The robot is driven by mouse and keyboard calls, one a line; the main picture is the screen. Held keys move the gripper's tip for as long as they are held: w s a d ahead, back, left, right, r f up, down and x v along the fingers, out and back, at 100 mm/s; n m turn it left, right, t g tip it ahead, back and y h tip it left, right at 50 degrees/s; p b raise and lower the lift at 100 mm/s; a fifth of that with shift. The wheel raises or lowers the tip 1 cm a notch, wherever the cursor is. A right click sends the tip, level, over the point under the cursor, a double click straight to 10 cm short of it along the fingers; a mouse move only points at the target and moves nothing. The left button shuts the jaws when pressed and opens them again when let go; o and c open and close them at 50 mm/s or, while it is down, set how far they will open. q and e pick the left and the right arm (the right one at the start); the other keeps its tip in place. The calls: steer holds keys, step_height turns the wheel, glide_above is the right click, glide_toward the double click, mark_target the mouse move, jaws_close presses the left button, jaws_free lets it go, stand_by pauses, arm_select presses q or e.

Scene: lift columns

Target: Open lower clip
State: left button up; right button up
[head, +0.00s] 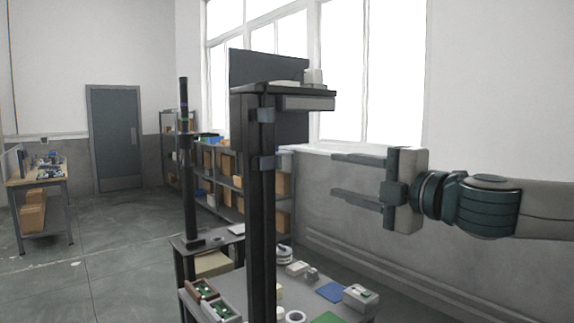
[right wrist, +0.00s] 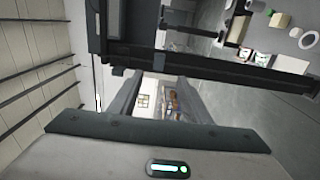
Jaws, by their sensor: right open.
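A dark upright column (head: 261,220) stands on a table in the head view. Two blue-grey clips sit on it, the upper clip (head: 263,115) just under the top unit and the lower clip (head: 263,162) a little below. Whether the lower clip is open or closed cannot be told. My right gripper (head: 335,174) is open and empty, to the right of the column at about the lower clip's height, its fingers pointing left and apart from it. In the right wrist view my gripper's fingers (right wrist: 158,80) are spread towards the column (right wrist: 215,66). My left gripper is not in view.
A dark shelf-like unit (head: 282,89) caps the column, jutting right above my gripper. The table below holds a white box (head: 360,297), a blue mat (head: 331,292) and small trays (head: 215,306). A second column (head: 187,190) stands behind left. Space between gripper and column looks clear.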

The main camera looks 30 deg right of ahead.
steer(key=p, duration=0.4)
glide_toward(281, 163)
steer(key=w+p, duration=0.2)
steer(key=p, duration=0.2)
steer(key=w+p, duration=0.2)
steer(key=p, duration=0.2)
steer(key=w+p, duration=0.2)
steer(key=p, duration=0.3)
steer(key=shift+w+a+r, duration=0.2)
steer(key=shift+a+r, duration=0.05)
steer(key=shift+a, duration=0.1)
steer(key=shift+w+a+f, duration=0.1)
steer(key=shift+w+f, duration=0.05)
steer(key=shift+w, duration=0.5)
steer(key=shift+c, duration=0.6)
steer(key=c, duration=0.9)
